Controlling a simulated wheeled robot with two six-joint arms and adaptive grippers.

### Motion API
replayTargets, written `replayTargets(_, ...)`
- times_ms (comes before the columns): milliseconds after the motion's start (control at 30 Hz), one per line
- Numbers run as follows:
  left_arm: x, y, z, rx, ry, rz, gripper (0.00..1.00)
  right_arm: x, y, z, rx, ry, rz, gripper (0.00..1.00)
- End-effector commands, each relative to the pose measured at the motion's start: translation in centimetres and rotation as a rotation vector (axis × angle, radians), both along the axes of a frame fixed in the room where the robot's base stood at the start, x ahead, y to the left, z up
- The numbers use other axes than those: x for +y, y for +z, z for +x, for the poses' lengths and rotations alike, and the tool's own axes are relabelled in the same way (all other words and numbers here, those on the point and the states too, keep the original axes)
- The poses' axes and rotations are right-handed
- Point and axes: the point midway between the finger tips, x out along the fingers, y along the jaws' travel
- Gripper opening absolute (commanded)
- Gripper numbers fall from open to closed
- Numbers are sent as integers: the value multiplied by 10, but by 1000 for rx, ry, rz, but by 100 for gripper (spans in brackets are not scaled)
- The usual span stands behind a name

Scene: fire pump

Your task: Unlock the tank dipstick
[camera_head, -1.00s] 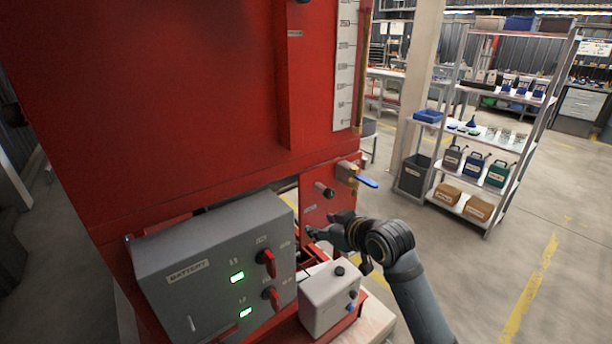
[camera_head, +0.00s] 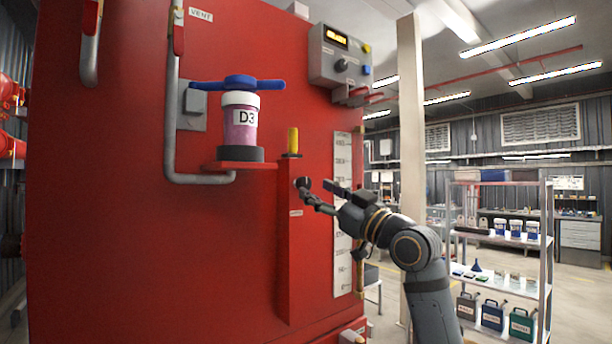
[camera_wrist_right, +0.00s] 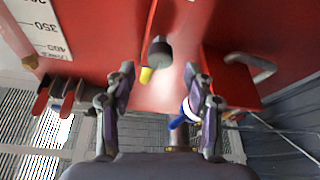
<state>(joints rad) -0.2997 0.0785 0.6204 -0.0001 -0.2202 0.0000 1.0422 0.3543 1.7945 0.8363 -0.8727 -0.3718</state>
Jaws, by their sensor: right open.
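The tank dipstick shows as a yellow handle (camera_head: 293,140) at the top of a narrow red upright channel (camera_head: 296,240) on the red tank. A dark round knob (camera_head: 302,183) sits on the channel below the handle. In the right wrist view, which is turned over, the knob (camera_wrist_right: 160,50) is close ahead, with the yellow handle (camera_wrist_right: 146,75) just past it. My right gripper (camera_head: 316,190) is open and empty, its fingers pointing at the knob. In the wrist view the knob lies between the lines of the fingertips (camera_wrist_right: 158,76), apart from both. My left gripper is not in view.
A D3 jar (camera_head: 240,128) with a blue handle stands on a red bracket left of the channel. A grey control box (camera_head: 338,54) is above right. A white level scale (camera_head: 343,215) is just right of the channel. Shelving (camera_head: 500,260) stands further right.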

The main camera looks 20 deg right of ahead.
Motion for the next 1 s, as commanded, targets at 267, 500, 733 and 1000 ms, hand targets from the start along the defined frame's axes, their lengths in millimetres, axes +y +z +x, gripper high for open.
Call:
replayTargets(267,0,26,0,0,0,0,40,18,19,38,2,0,1,54)
replayTargets(500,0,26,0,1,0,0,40,21,18,43,1,-1,-1,54)
replayTargets(733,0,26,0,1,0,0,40,21,18,43,1,-1,-1,37)
replayTargets(1000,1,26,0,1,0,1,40,21,18,43,2,-1,-1,1)
